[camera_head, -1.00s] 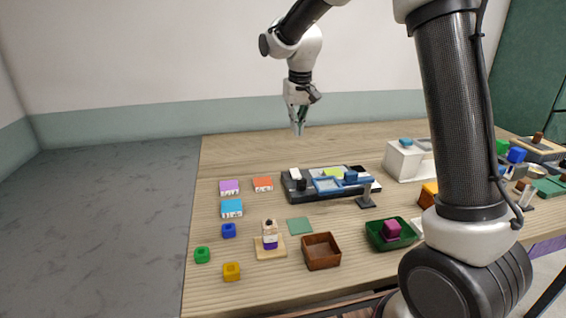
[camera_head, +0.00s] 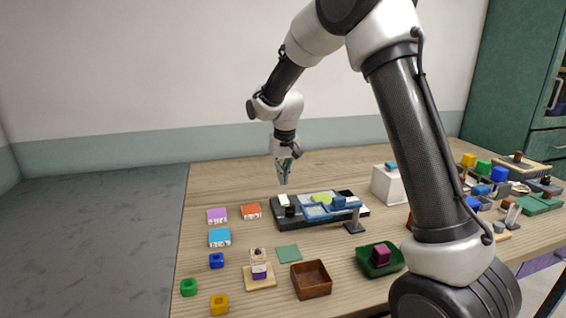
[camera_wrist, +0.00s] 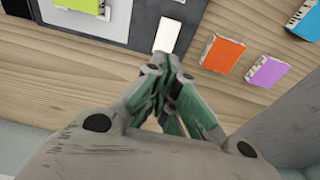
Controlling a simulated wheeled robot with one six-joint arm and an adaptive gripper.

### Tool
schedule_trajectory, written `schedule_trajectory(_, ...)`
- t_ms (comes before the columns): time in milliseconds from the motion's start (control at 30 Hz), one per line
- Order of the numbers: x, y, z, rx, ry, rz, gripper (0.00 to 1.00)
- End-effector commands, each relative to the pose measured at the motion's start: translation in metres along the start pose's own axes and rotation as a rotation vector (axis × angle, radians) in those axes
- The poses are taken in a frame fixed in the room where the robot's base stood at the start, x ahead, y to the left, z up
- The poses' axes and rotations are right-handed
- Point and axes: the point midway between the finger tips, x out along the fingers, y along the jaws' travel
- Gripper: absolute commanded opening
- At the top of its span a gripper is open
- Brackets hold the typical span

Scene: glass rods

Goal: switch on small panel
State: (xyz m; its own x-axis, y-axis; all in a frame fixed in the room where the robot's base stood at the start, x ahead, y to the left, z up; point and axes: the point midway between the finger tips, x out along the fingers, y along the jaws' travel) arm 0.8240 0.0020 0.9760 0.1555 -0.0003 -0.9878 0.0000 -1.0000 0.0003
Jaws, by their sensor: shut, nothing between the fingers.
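Which part is the switch is not clear. My gripper (camera_head: 283,182) is shut and empty, pointing down above the white piece. In the wrist view, the shut fingertips (camera_wrist: 166,62) appear just beside the near end of the white piece (camera_wrist: 168,35), and the panel (camera_wrist: 115,22) is partly cut off. The gap in height between the fingertips and the white piece cannot be told exactly.
A white box (camera_head: 387,186) stands to the right. The table behind the panel is clear.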

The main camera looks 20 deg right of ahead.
Motion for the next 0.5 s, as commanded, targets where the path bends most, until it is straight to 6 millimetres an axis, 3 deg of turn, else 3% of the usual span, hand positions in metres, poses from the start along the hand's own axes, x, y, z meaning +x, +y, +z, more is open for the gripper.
schedule_trajectory(200,0.036,0.0,0.0,0.0,-0.001,-0.001,0.0)
schedule_trajectory(500,0.05,0.0,0.0,0.0,0.001,-0.001,0.0)
